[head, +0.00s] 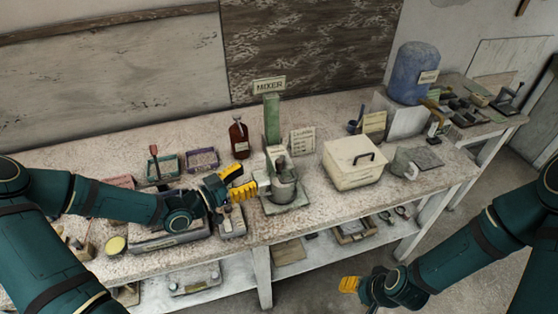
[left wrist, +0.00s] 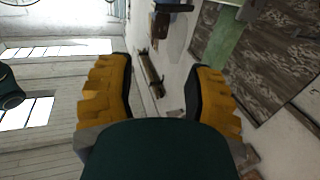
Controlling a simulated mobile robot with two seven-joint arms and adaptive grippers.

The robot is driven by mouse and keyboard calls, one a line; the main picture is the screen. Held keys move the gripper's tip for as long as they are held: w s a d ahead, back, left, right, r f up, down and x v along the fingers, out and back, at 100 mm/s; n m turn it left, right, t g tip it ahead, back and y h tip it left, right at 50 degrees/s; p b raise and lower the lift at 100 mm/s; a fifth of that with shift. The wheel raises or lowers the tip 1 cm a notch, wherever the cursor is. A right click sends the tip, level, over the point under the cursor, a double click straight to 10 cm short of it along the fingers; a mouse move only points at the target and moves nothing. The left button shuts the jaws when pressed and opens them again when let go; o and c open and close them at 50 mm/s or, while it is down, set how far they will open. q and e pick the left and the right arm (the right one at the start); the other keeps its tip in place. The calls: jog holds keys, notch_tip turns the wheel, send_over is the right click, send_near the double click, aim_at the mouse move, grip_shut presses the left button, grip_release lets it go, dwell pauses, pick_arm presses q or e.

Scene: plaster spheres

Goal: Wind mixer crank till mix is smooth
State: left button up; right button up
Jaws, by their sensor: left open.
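The mixer has a green upright column (head: 272,118) under a "MIXER" sign (head: 268,86). A grey metal bowl (head: 284,190) stands at its foot; the mix inside is too small to judge. My left gripper (head: 243,181) is just left of the bowl, its yellow fingers spread and pointing at the mixer. I cannot clearly pick out the crank. In the left wrist view the fingers (left wrist: 160,85) are apart with nothing held. A slim rod-like part (left wrist: 151,73) shows beyond them, and the green column (left wrist: 226,42) is at upper right. My right gripper (head: 350,285) is low, in front of the bench.
A brown bottle (head: 239,138) stands behind the left gripper. A cream box with a handle (head: 353,161) is right of the mixer. A blue drum (head: 414,72) stands farther back. Small trays (head: 164,168) lie at the left. A lower shelf (head: 330,250) runs under the bench.

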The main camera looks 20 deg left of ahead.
aim_at(279, 160)
pick_arm(q)
jog(key=x, duration=1.1)
grip_shut()
